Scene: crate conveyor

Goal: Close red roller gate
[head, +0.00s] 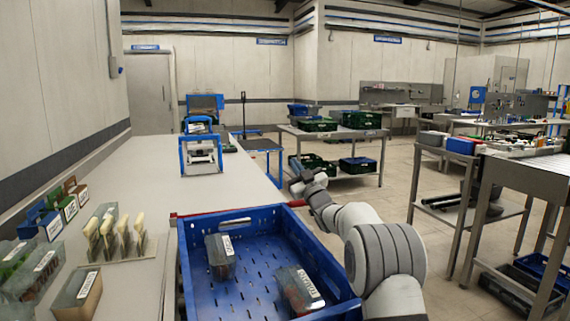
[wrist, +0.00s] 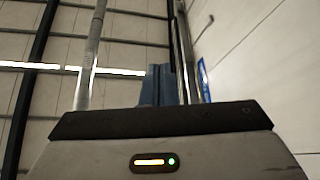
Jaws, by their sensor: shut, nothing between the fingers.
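The red roller gate shows as a thin red bar (head: 212,211) along the far edge of the blue crate, running from the table side towards my arm. A short red piece (head: 297,203) shows at its right end. Much of the bar is hidden behind the crate rim, so I cannot tell whether it is open or closed. My gripper (head: 297,168) is beyond the crate, to the right of the long table's edge, and looks apart from the red bar. In the wrist view its fingers (wrist: 163,84) are together and empty, against ceiling and wall.
The blue crate (head: 192,285) in front holds two labelled packs. The long pale table (head: 180,187) to the left carries racks and boxed packs, with a blue-framed device (head: 201,153) farther back. A bench with green crates (head: 355,119) stands beyond my gripper. Open floor lies right of my arm.

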